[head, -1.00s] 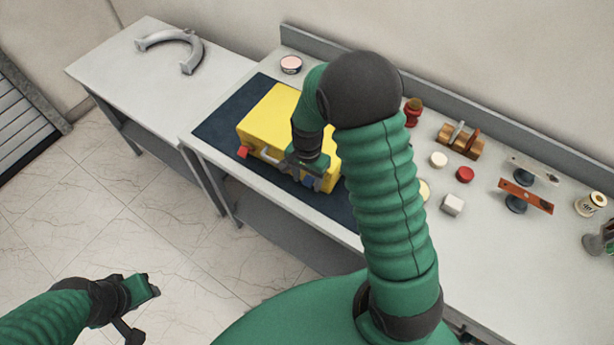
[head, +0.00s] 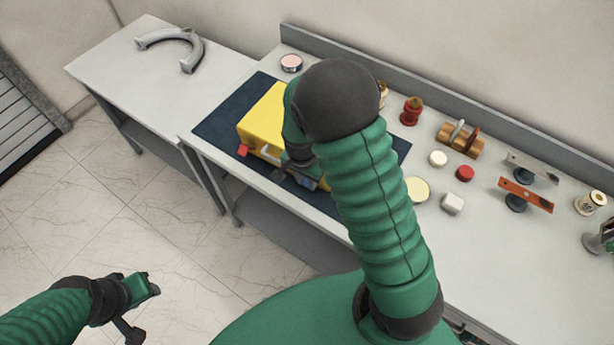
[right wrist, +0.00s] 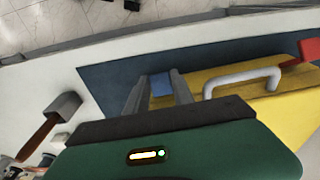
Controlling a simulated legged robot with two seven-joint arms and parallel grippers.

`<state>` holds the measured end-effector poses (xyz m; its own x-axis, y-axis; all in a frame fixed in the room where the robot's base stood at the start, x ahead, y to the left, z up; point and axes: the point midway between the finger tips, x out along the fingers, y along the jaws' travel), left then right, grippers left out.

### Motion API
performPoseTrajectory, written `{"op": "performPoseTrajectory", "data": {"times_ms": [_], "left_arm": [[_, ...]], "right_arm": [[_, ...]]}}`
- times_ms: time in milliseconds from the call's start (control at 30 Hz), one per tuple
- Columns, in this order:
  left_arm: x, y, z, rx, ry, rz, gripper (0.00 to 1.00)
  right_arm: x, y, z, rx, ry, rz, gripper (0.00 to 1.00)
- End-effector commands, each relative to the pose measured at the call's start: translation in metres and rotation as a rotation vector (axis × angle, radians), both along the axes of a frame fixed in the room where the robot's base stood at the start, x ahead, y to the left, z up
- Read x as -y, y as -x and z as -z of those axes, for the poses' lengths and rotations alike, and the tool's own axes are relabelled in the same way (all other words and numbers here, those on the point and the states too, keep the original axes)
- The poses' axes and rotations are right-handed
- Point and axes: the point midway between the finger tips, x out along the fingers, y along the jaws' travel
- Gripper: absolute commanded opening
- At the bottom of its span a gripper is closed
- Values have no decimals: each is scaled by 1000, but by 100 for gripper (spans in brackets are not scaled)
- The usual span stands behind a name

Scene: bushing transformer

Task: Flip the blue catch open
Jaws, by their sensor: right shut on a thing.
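The yellow case (head: 258,122) lies on the dark blue mat (head: 222,130), partly hidden behind my right arm. Its red catch (head: 243,151) is on the left of the front side, with a pale handle (right wrist: 240,79) beside it. The blue catch (right wrist: 160,88) shows between the two fingers of my right gripper (right wrist: 158,76) in the right wrist view. That gripper is shut on it at the case's front side, and the fingers hide part of it. My left gripper (head: 146,287) hangs over the floor, away from the bench; its jaws are too small to read.
Right of the mat stand a pale yellow disc (head: 417,189), a white block (head: 452,204), a red disc (head: 465,173) and an orange bar on a stand (head: 526,195). A pink-topped tin (head: 291,63) is behind the case. A grey arch (head: 178,48) lies on the left table.

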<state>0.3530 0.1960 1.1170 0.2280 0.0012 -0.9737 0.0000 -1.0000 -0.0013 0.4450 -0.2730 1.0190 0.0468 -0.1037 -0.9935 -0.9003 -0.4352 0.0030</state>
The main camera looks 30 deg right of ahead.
Motion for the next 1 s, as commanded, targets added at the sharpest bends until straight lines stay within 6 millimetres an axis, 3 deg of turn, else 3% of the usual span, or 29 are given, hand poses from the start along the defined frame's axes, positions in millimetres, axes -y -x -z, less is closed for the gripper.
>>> {"op": "performPoseTrajectory", "data": {"times_ms": [300,667,700,867,1000], "left_arm": [[0,0,-6,0,0,0,37],[0,0,-6,0,0,0,37],[0,0,-6,0,0,0,37],[0,0,-6,0,0,0,37],[0,0,-6,0,0,0,37]], "right_arm": [[-8,3,6,71,143,-5,0],[-8,2,7,82,156,-2,0],[-8,2,7,82,156,-2,31],[-8,3,7,81,155,-2,51],[-8,3,7,79,155,-2,51]]}}
